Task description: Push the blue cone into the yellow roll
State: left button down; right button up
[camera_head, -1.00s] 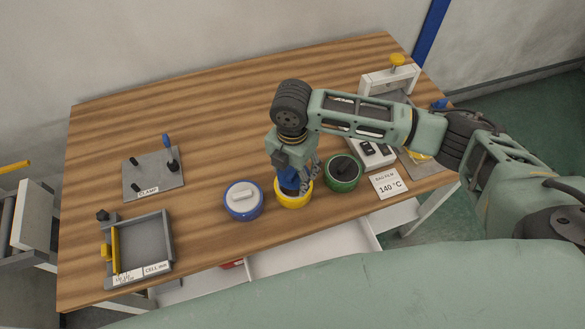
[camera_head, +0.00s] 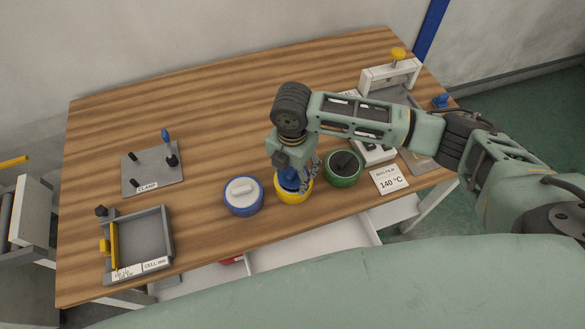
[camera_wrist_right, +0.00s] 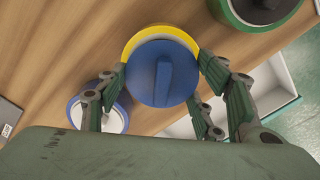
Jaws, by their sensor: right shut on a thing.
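The yellow roll (camera_head: 293,198) stands on the wooden table near its front edge, and its rim also shows in the right wrist view (camera_wrist_right: 160,31). The blue cone (camera_head: 292,183) sits at the top of the yellow roll; in the right wrist view its round blue face with a raised bar (camera_wrist_right: 162,72) covers the roll's middle. How deep it is in the roll is hidden. My right gripper (camera_head: 304,180) points down over the roll, its fingers (camera_wrist_right: 165,85) shut on the blue cone from both sides. My left gripper is not in view.
A blue roll with a white cone (camera_head: 243,196) stands close on the left, and a green roll with a black cone (camera_head: 344,168) close on the right. A clamp plate (camera_head: 152,168) and grey tray (camera_head: 140,245) lie farther left.

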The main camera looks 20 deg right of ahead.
aim_at(293, 171)
jog(key=shift+f, duration=0.7)
dwell(0.4)
jog(key=o, duration=1.1)
jog(key=shift+o, duration=0.4)
jog(key=shift+o, duration=0.7)
notch_tip(293, 171, up, 7)
jog(key=p, duration=0.8)
